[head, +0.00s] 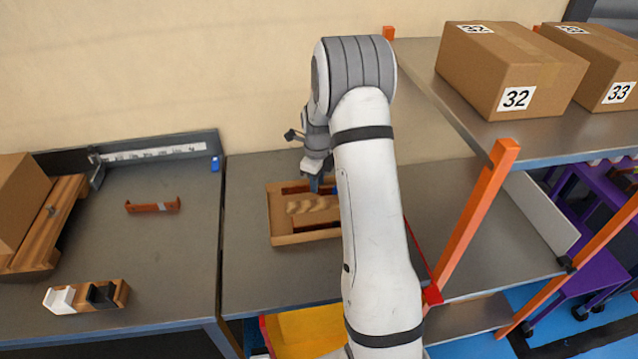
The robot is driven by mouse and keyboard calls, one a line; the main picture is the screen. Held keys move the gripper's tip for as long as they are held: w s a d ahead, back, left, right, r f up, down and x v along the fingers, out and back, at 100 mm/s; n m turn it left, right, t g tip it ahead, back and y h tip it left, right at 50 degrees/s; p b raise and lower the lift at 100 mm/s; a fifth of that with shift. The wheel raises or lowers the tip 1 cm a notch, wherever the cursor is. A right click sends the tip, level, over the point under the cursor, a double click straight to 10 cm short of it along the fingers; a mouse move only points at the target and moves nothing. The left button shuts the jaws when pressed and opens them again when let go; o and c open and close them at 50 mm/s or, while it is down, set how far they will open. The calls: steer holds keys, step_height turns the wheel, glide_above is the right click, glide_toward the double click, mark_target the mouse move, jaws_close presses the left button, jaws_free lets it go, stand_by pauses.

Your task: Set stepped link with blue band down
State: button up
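My gripper (316,184) points down over the back right part of a light wooden tray (283,239). My arm hides much of it, and I cannot tell whether it is open or shut. A small bluish patch shows at its tip; I cannot tell whether it is a finger or a held part. No stepped link with a blue band can be made out clearly.
A wooden block with white and black holders (87,296) is at the front left. Boxes 32 (515,75) and 33 (610,80) stand on the shelf right. An orange post (475,215) is near my arm.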

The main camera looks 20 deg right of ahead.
step_height(320, 180, up, 10)
steer(key=s+a+r+n, duration=0.5)
steer(key=s+r+n, duration=0.2)
steer(key=s+r, duration=0.1)
steer(key=s+a+r+n+t, duration=0.1)
steer(key=s+a+n, duration=0.2)
steer(key=s+n, duration=0.7)
steer(key=s+a+r+n+t, duration=0.1)
steer(key=s+a+n, duration=0.2)
steer(key=s+n, duration=0.7)
steer(key=s, duration=0.2)
steer(key=shift+s+a+n+t+b, duration=0.3)
steer(key=shift+s+a+t+b, duration=0.05)
steer(key=shift+s+t, duration=0.05)
steer(key=shift+r, duration=0.1)
